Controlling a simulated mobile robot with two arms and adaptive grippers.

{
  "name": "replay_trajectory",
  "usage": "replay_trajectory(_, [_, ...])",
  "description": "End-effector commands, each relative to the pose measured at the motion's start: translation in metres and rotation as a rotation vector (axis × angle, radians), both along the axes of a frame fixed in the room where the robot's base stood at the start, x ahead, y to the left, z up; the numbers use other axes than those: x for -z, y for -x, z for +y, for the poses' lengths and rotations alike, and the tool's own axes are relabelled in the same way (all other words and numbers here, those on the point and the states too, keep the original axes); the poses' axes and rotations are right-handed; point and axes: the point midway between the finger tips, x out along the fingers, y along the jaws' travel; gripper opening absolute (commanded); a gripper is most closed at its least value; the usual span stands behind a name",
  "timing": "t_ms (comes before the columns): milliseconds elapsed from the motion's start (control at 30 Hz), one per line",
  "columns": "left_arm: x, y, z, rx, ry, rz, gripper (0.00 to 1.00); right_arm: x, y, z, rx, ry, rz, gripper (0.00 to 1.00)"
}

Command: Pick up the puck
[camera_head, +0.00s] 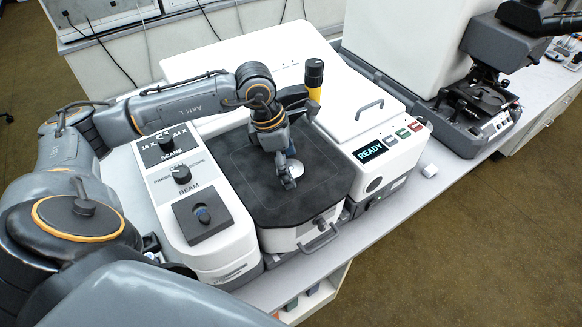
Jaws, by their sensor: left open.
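My left gripper (289,180) reaches down over the dark square plate (322,190) on top of the white instrument, its fingers pointing down near the plate's middle. It is open. My right gripper is not in view.
A black and yellow upright cylinder (314,76) stands close behind my left wrist. A control panel with knobs (181,174) lies left of the plate. A "READY" display (370,151) is to the right.

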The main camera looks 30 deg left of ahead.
Motion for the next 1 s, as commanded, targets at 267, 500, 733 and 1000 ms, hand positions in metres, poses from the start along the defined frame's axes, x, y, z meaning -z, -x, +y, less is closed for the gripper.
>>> replay_trajectory(267, [0.000, 0.000, 0.000, 0.000, 0.000, 0.000, 0.48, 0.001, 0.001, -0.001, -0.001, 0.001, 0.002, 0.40])
replay_trajectory(500, [-0.001, 0.000, 0.000, -0.001, 0.001, -0.003, 0.06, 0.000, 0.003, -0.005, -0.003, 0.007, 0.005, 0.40])
replay_trajectory(733, [-0.004, -0.001, 0.000, 0.000, 0.000, -0.004, 0.06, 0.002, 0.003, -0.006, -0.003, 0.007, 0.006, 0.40])
replay_trajectory(1000, [-0.046, -0.002, 0.000, 0.000, 0.001, -0.011, 0.06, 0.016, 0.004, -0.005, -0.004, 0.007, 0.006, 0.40])
